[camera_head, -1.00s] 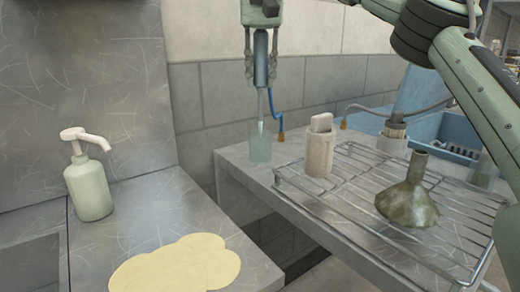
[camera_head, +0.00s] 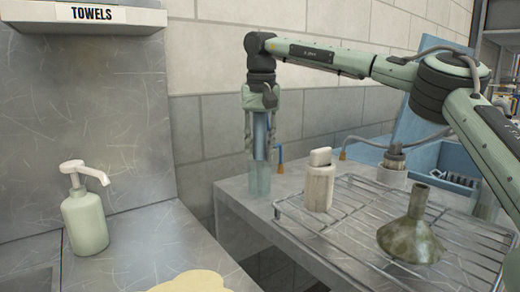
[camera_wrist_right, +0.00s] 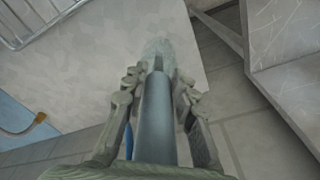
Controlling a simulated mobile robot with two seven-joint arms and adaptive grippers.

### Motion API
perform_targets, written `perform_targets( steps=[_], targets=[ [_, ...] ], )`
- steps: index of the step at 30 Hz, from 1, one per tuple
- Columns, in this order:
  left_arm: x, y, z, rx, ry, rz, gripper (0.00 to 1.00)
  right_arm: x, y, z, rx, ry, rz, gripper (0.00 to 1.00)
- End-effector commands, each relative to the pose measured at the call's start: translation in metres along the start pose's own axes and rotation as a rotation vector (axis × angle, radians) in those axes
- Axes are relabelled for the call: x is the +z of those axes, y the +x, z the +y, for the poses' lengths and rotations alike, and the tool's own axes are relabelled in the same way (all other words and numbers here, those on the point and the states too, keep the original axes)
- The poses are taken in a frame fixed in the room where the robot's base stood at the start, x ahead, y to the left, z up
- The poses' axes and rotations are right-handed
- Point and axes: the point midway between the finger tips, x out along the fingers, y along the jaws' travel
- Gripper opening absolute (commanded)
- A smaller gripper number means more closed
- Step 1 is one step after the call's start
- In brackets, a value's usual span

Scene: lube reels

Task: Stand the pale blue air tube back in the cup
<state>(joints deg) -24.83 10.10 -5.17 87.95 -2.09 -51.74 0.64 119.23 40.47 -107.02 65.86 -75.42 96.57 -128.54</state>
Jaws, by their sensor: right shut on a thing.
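My right gripper (camera_head: 260,147) points straight down over the back left corner of the grey bench. It is shut on the blue air tube (camera_head: 261,134), which is upright between the fingers. The pale teal, see-through cup (camera_head: 259,181) stands on the bench directly below. The tube's lower end appears to be inside the cup, with the fingertips just above the rim. In the right wrist view, the tube (camera_wrist_right: 155,120) runs between the fingers towards the cup (camera_wrist_right: 158,49), and its tip is hard to make out. My left gripper is out of view.
A wire rack (camera_head: 350,225) on the bench holds a beige container (camera_head: 319,186) and a mottled funnel (camera_head: 412,232). Another holder (camera_head: 392,168) and a blue bin (camera_head: 450,163) stand behind. A soap pump bottle (camera_head: 85,220) is at left.

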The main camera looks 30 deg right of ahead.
Motion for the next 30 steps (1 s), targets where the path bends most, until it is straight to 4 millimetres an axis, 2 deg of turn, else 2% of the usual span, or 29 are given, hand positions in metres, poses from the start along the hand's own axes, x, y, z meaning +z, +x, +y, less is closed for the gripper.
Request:
perform_targets(
  steps=[2, 3, 8, 16, 20, 23, 30],
  targets=[
    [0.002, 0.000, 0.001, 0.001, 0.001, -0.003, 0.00, 0.000, 0.003, 0.000, 0.000, 0.000, -0.001, 0.00],
    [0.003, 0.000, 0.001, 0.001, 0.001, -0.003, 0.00, 0.000, 0.003, 0.000, 0.000, 0.000, -0.001, 0.29],
    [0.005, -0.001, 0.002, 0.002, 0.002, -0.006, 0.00, 0.000, 0.003, 0.000, 0.000, 0.000, -0.001, 0.48],
    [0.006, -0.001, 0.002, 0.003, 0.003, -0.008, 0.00, 0.000, 0.002, 0.000, 0.000, 0.001, 0.000, 0.48],
    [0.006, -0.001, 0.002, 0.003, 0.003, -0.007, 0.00, -0.001, -0.006, 0.000, -0.001, 0.001, 0.001, 0.48],
    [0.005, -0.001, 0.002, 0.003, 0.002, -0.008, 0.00, -0.001, -0.022, -0.001, -0.002, 0.002, 0.002, 0.48],
    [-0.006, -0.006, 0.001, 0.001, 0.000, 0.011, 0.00, -0.001, -0.076, -0.001, -0.001, 0.001, 0.001, 0.48]
  ],
)
